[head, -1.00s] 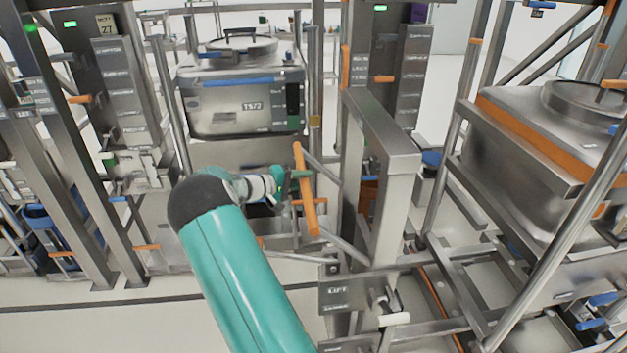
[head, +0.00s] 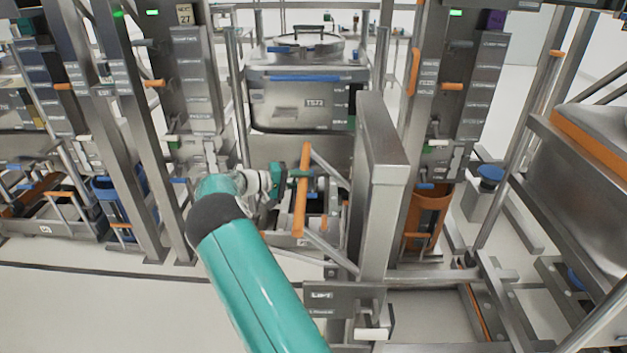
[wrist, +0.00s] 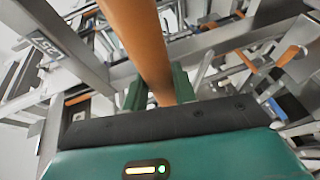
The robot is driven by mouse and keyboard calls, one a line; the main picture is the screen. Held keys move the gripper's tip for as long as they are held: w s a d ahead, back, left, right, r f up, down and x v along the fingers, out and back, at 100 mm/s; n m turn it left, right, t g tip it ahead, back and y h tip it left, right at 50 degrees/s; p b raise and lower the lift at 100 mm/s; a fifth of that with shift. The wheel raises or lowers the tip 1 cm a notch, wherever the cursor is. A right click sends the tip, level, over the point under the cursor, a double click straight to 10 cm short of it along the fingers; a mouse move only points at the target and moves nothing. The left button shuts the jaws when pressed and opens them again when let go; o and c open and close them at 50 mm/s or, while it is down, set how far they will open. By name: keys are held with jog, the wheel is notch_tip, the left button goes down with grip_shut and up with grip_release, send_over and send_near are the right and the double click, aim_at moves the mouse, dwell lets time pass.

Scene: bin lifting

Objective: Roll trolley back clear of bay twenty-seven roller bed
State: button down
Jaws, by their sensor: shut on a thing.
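My gripper (head: 292,174) is shut on the orange handle bar (head: 304,158) of the steel trolley. The wrist view shows the orange bar (wrist: 140,45) between the green fingers (wrist: 157,92). The trolley has a tall steel upright (head: 388,180) and a low plate marked LIFT (head: 335,294). Bay twenty-seven, with its number sign (head: 184,14), stands behind the trolley. A steel bin with a blue stripe (head: 300,98) sits inside the bay. The trolley's upright partly overlaps the bay's right side in the head view. I cannot make out the roller bed itself, or the gap to the trolley.
A large steel bin with an orange band (head: 590,140) stands on framing at the right. An orange bucket (head: 427,215) and a blue-topped post (head: 488,180) stand behind the trolley. Pale floor (head: 120,310) is open at the front left.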

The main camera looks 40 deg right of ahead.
jog(key=shift+w+a+f, duration=0.2)
jog(key=shift+a+f, duration=0.2)
jog(key=shift+f, duration=0.1)
jog(key=c, duration=1.6)
grip_release()
jog(key=o, duration=0.4)
jog(key=shift+w+a, duration=0.15)
jog(key=shift+w, duration=0.1)
jog(key=shift+o, duration=0.4)
jog(key=shift+w+a, duration=0.1)
jog(key=v, duration=1.3)
jog(key=shift+a+r, duration=0.25)
jog(key=shift+r, duration=0.05)
jog(key=shift+w, duration=0.1)
